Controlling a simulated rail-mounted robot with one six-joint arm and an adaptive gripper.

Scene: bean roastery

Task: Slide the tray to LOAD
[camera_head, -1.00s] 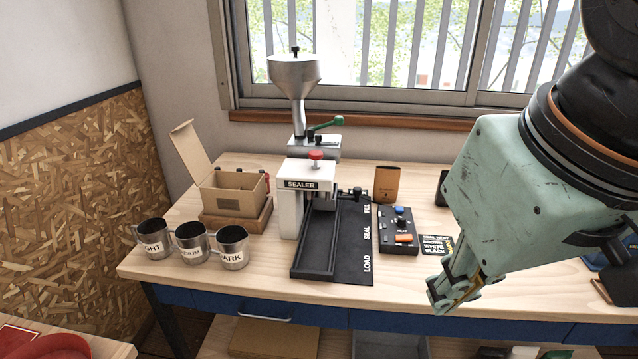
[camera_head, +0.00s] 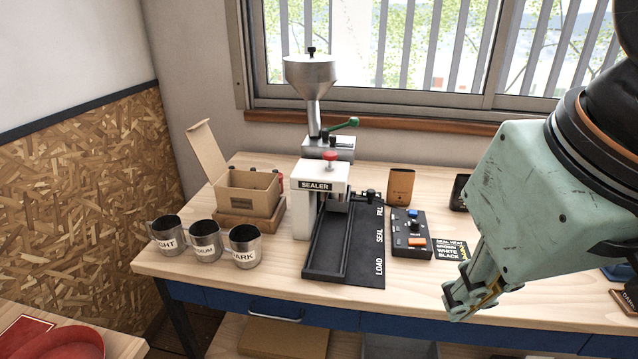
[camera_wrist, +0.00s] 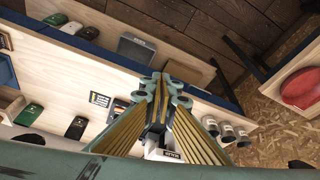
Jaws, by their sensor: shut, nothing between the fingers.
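The black slide bed (camera_head: 360,262) of the sealer lies on the bench, with LOAD at its near end, SEAL midway and FILL at its far end. A long dark channel (camera_head: 327,248) runs along its left side. A small black knob (camera_head: 370,196) stands beside FILL; I cannot clearly make out the tray itself. The white sealer (camera_head: 304,205) with a red knob stands over the channel's left side. My gripper (camera_head: 468,302) is shut and empty, pointing down at the bench's front edge, right of the bed and apart from it. In the wrist view my gripper (camera_wrist: 163,95) hides part of the bench.
A control box (camera_head: 410,235) and a label card (camera_head: 452,249) lie between the bed and my gripper. A brown pouch (camera_head: 400,184) stands behind. Metal cups (camera_head: 205,241) and an open carton (camera_head: 248,192) stand left. A steel hopper (camera_head: 311,80) rises behind the sealer.

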